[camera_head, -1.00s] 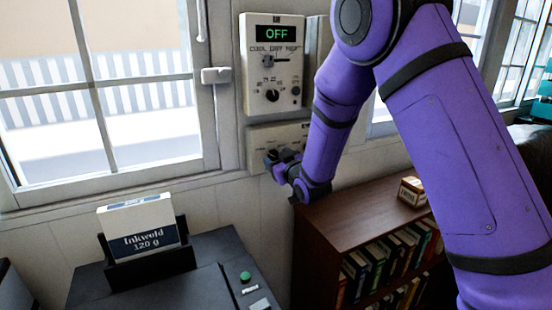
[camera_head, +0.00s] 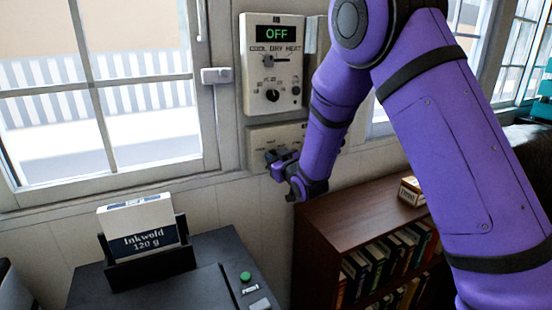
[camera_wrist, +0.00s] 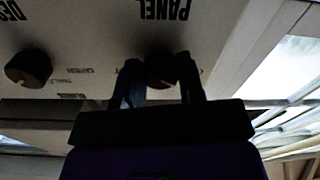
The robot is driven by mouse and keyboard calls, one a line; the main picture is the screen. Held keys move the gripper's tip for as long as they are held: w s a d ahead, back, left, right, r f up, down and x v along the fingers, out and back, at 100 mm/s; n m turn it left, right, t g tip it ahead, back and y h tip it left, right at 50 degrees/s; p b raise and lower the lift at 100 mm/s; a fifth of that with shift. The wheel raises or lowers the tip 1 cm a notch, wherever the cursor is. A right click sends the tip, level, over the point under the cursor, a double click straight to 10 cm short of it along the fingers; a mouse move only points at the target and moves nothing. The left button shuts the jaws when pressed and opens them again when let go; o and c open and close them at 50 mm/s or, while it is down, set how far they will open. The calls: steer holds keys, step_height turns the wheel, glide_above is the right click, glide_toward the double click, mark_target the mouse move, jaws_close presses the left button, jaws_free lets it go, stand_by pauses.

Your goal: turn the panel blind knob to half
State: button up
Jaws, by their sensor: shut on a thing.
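The panel blind knob (camera_wrist: 160,66) is a dark round knob beside the upside-down word PANEL in the wrist view. My gripper (camera_wrist: 160,82) has one finger on each side of this knob and is shut on it. The fingers hide part of the knob and its markings, so I cannot read its setting. In the head view, my gripper (camera_head: 273,160) is at the lower cream control plate (camera_head: 262,134), under the wall thermostat, and covers much of that plate's front.
A second dark knob (camera_wrist: 28,68) sits on the same plate, beside letters starting DES. The thermostat (camera_head: 273,65) above reads OFF. A window (camera_head: 100,90) is at left, a printer (camera_head: 170,275) stands below, and a bookcase (camera_head: 340,215) is below my arm.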

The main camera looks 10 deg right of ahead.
steer(key=m, duration=1.1)
steer(key=shift+m, duration=0.3)
stand_by(0.3)
steer(key=o, duration=0.9)
steer(key=shift+s, duration=0.1)
steer(key=v, duration=1)
steer(key=shift+s+f, duration=0.15)
steer(key=shift+s, duration=0.2)
